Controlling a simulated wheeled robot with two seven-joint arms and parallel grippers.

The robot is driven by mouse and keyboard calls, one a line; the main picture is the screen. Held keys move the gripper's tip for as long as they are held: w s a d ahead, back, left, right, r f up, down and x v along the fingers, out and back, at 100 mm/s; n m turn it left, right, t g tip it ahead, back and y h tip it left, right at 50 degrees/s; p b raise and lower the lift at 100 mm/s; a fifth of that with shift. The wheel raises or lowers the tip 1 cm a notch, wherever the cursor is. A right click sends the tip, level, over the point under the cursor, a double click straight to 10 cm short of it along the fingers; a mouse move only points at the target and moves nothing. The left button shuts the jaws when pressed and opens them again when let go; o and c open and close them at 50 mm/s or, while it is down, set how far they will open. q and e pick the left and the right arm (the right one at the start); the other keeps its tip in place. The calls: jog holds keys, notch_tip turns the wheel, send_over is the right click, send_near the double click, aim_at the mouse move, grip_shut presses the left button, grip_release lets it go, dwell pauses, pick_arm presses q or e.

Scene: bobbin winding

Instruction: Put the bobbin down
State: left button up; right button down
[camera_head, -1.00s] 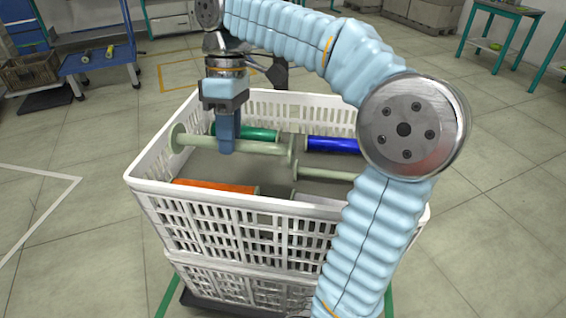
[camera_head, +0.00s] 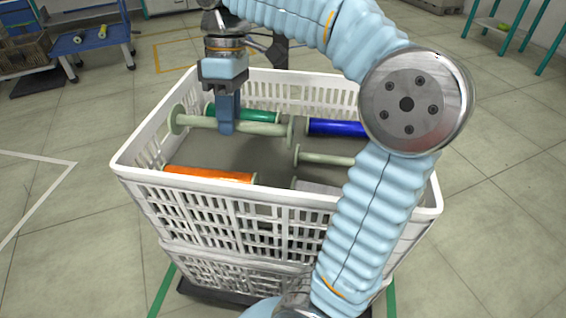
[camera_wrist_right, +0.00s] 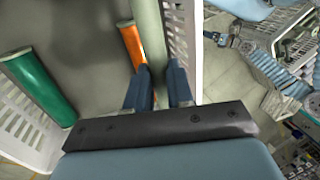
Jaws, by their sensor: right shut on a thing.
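My right gripper (camera_head: 227,131) points down inside the white crate (camera_head: 230,199) and is shut around the middle of a pale green bare bobbin (camera_head: 262,128). The bobbin lies about level, its flanged left end close to the crate's left wall. I cannot tell whether it touches what is below. In the right wrist view the fingers (camera_wrist_right: 160,88) grip the bobbin's pale tube (camera_wrist_right: 148,32), beside the crate wall (camera_wrist_right: 183,30). My left gripper is not in view.
In the crate lie a green bobbin (camera_head: 262,115) behind the held one, a blue bobbin (camera_head: 337,128), an orange bobbin (camera_head: 215,174) in front, and another pale bobbin (camera_head: 328,158). Grey crate floor (camera_head: 225,153) shows between them. My right arm hides the crate's right side.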

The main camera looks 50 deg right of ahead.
notch_tip(320, 180, down, 4)
jog(key=shift+r+b, duration=0.2)
jog(key=shift+b, duration=0.85)
send_over(237, 157)
jog(key=f, duration=0.9)
jog(key=shift+d+f, duration=0.25)
jog(key=shift+d, duration=0.05)
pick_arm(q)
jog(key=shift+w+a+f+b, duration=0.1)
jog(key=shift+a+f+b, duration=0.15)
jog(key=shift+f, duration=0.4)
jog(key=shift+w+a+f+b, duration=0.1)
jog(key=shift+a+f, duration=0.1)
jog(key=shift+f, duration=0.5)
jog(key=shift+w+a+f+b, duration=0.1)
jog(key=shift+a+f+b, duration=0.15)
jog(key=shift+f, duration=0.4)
pick_arm(e)
jog(key=shift+w+d+f, duration=0.15)
jog(key=shift+w+f, duration=0.05)
jog(key=shift+f, duration=0.85)
jog(key=shift+w+d+f, duration=0.15)
jog(key=shift+f, duration=0.85)
jog(key=shift+f, duration=0.1)
jog(key=c, duration=1.4)
grip_release()
jog(key=shift+f, duration=0.1)
jog(key=shift+c, duration=0.2)
jog(key=o, duration=0.4)
jog(key=shift+o, duration=0.2)
